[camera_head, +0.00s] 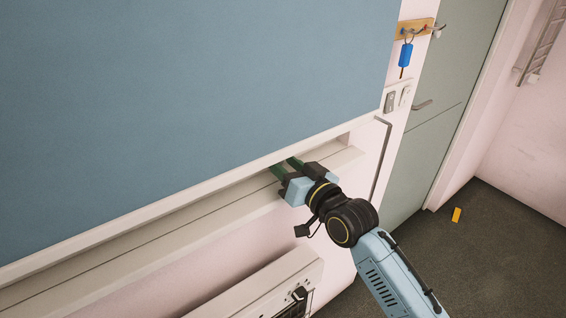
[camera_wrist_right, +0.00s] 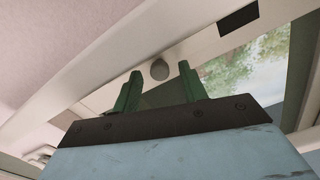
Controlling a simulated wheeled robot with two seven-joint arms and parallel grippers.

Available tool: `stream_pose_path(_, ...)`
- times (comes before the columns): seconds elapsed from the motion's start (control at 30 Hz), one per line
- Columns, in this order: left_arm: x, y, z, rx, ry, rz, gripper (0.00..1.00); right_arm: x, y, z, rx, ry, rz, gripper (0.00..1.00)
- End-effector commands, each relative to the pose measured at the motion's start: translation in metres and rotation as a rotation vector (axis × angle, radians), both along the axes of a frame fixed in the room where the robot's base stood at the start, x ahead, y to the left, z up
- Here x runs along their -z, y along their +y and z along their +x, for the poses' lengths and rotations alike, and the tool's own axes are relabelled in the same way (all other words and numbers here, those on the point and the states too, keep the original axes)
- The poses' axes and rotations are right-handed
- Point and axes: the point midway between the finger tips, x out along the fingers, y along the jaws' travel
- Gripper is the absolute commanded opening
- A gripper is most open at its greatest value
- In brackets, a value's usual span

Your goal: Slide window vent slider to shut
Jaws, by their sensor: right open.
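A round grey knob (camera_wrist_right: 159,69) sits on a pale window frame bar (camera_wrist_right: 200,48) in the right wrist view; it looks like the vent slider's handle. A dark rectangular slot (camera_wrist_right: 238,25) shows on the bar to the upper right of the knob. My right gripper (camera_head: 284,165) reaches under the lower edge of the blue blind in the head view. Its green fingers are open, one on each side of the knob in the right wrist view; whether they touch it I cannot tell. The blind hides the knob in the head view. My left gripper is not in view.
The large blue blind (camera_head: 190,100) covers the window above a pale sill (camera_head: 130,255). A white radiator (camera_head: 265,290) is below. A grey-green door (camera_head: 455,90) and key hooks (camera_head: 414,28) are at right. A yellow object (camera_head: 456,214) lies on the dark floor, which is otherwise clear there.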

Motion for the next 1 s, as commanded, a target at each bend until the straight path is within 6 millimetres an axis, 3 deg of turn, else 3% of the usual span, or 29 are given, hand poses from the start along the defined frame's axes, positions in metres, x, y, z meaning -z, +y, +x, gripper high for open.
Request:
stream_pose_path(0.43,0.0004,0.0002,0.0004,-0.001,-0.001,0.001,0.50,-0.0002,0.0059,0.0078,0.000,0.000,0.000,0.43)
stream_pose_path(0.77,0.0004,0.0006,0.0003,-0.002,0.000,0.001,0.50,0.0000,0.0056,0.0077,0.000,0.000,0.000,0.00)
stream_pose_path(1.0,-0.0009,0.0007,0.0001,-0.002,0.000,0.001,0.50,-0.0002,0.0066,0.0070,0.000,0.001,0.000,0.00)
